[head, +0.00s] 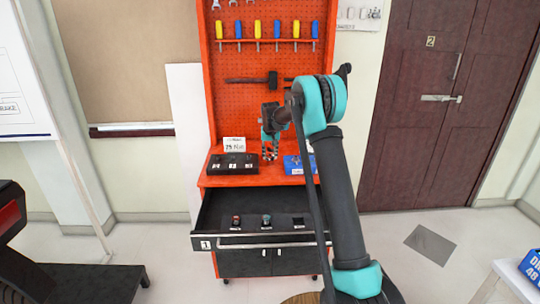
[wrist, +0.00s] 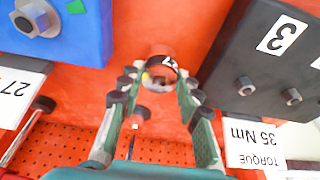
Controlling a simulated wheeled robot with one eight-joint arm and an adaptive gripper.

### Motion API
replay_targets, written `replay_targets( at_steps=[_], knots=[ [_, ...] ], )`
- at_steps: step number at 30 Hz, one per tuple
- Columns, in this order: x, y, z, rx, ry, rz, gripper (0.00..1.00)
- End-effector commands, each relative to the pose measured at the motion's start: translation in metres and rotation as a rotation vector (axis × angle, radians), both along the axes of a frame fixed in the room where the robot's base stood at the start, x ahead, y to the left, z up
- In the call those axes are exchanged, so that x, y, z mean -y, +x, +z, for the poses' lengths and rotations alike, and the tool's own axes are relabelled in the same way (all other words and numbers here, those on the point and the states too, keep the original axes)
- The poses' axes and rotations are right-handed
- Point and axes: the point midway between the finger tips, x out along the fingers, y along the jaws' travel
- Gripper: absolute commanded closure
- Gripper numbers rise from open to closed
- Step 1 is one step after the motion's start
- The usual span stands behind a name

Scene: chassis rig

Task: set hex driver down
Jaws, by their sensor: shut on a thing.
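My gripper (head: 269,156) points down over the orange bench top (head: 225,181), between a black block and a blue block. In the wrist view its fingers (wrist: 158,92) are closed on the hex driver (wrist: 160,70), a short round piece with an orange-red body, a light metallic end and a white label marked 4. In the head view the fingers mostly hide the driver. I cannot tell whether it touches the bench. The open drawer (head: 210,212) below has a piece with a red band (head: 236,222), one with a teal band (head: 266,220), and a dark, seemingly empty square (head: 298,222).
The black block (head: 232,163) with bolts stands left of my gripper, with a white torque card (head: 234,144) behind it. The blue block (head: 293,165) stands close on the right. A red pegboard (head: 255,60) with screwdrivers rises behind. The drawer juts out in front.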

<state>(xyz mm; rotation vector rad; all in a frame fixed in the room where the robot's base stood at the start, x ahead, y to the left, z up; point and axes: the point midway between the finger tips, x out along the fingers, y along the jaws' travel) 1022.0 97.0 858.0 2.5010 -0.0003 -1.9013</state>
Motion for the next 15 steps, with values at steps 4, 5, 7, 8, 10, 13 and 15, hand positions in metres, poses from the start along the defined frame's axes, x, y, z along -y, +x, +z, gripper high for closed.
replay_targets(
  at_steps=[4,5,7,8,10,13,15],
  knots=[
    [0.0,0.0,-0.0027,0.0,0.0,0.0,0.98],
    [0.0,0.0,-0.0027,0.0,0.0,0.0,0.64],
    [0.0,0.0,-0.0025,0.0,0.0,0.0,0.56],
    [0.0,0.0001,-0.0025,0.0,0.0,0.0,0.52],
    [0.0,0.0,-0.0024,0.0,0.0,0.0,0.46],
    [0.0,0.0,-0.0023,0.0,0.0,0.0,0.46],
    [0.0,0.0,-0.0023,0.0,0.0,0.0,0.46]
  ],
)
